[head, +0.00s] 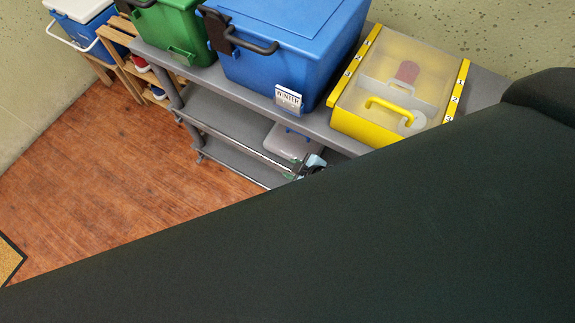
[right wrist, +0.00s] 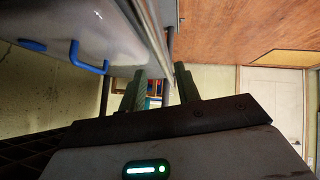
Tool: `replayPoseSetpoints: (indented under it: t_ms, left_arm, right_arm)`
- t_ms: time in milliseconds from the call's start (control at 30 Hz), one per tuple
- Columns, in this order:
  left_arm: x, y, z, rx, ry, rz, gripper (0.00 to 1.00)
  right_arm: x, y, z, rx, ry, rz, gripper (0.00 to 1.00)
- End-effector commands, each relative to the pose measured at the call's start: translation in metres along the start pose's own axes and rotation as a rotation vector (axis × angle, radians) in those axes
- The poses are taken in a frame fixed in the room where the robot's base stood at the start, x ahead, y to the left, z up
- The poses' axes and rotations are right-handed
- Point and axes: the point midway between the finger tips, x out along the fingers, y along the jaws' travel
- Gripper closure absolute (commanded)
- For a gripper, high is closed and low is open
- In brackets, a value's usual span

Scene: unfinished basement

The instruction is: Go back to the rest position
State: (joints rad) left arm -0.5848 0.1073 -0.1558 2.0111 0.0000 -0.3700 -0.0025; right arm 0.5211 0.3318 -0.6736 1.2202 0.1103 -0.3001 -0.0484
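My right gripper shows in the right wrist view (right wrist: 160,85) with its two dark fingers apart and nothing between them. In the head view only a small part of what seems to be my right gripper (head: 313,164) shows, at the front edge of the grey shelf unit (head: 240,97). The rest of it is hidden behind my large dark arm, which fills the lower right. My left gripper is not in view.
On the shelf unit stand a green bin (head: 172,32), a blue bin (head: 290,50) and a yellow clear-lidded box (head: 400,85). A clear container (head: 288,142) sits lower. A blue-handled container (right wrist: 85,55) is close by my right gripper. Wooden floor (head: 100,180) is open at left.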

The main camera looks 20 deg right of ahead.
Motion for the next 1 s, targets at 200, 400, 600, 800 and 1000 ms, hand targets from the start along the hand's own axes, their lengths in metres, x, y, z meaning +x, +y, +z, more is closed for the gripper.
replayPoseSetpoints:
  t_ms: [200,400,600,800,1000]
  left_arm:
    - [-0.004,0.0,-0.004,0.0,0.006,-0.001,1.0]
    - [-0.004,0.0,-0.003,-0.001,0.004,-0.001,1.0]
    - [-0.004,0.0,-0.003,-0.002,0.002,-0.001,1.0]
    - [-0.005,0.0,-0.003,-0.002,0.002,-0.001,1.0]
    - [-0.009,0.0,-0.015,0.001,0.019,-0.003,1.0]
  right_arm:
    - [-0.015,0.001,0.0,-0.001,-0.001,0.001,0.67]
    - [-0.016,0.0,0.001,0.0,-0.001,0.0,0.67]
    - [-0.016,0.0,0.001,0.0,-0.001,0.0,0.67]
    - [-0.016,-0.001,0.001,0.002,-0.001,-0.001,0.67]
    - [-0.039,-0.03,0.002,0.063,0.008,-0.022,0.67]
